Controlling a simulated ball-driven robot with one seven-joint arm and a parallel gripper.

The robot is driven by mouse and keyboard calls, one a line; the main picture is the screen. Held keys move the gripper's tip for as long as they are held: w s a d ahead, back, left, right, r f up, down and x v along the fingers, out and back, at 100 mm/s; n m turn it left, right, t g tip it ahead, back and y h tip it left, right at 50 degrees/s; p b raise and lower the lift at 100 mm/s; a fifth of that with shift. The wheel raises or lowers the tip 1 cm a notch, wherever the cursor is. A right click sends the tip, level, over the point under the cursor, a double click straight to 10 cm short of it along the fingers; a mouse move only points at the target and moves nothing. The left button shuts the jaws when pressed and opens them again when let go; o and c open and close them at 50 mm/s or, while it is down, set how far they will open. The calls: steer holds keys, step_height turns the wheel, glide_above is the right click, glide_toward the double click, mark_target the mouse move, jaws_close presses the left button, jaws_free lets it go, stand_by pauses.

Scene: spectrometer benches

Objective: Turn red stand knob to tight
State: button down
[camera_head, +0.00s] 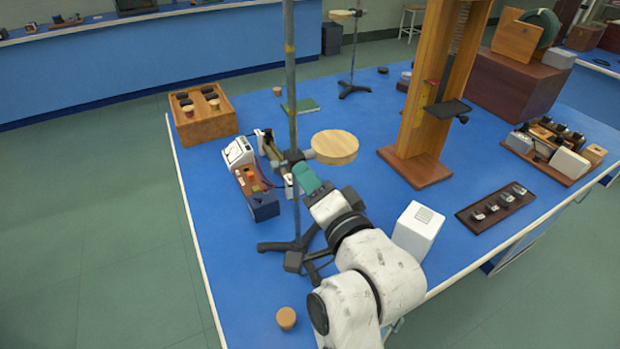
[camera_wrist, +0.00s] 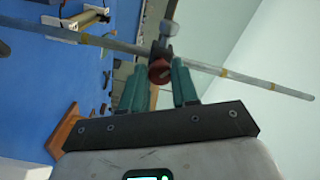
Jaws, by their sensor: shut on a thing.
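The stand is a tall grey rod (camera_head: 291,90) with yellow bands and a dark tripod base (camera_head: 285,247) on the blue bench. A dark clamp on the rod carries a round wooden platform (camera_head: 335,147). The red knob (camera_wrist: 160,71) shows in the wrist view at the clamp, between my teal fingertips. My gripper (camera_wrist: 159,74) is shut on the knob, one finger on each side. In the head view my gripper (camera_head: 303,177) reaches the rod at clamp height, and the knob is hidden there.
A meter box (camera_head: 238,152) and a dark box with red and orange parts (camera_head: 258,195) stand close left of the rod. A white box (camera_head: 418,228) is right of my arm. A tall wooden frame (camera_head: 415,168) stands behind. The bench's front left is mostly clear, with a small cork (camera_head: 286,318).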

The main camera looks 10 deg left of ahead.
steer(key=m+p, duration=0.3)
steer(key=m, duration=0.7)
steer(key=shift+d, duration=0.1)
steer(key=shift+m, duration=0.3)
stand_by(0.3)
steer(key=c, duration=0.8)
jaws_free()
steer(key=shift+c, duration=0.2)
steer(key=b+v, duration=0.1)
steer(key=v, duration=0.9)
steer(key=shift+s+d+b, duration=0.25)
steer(key=shift+s+b, duration=0.05)
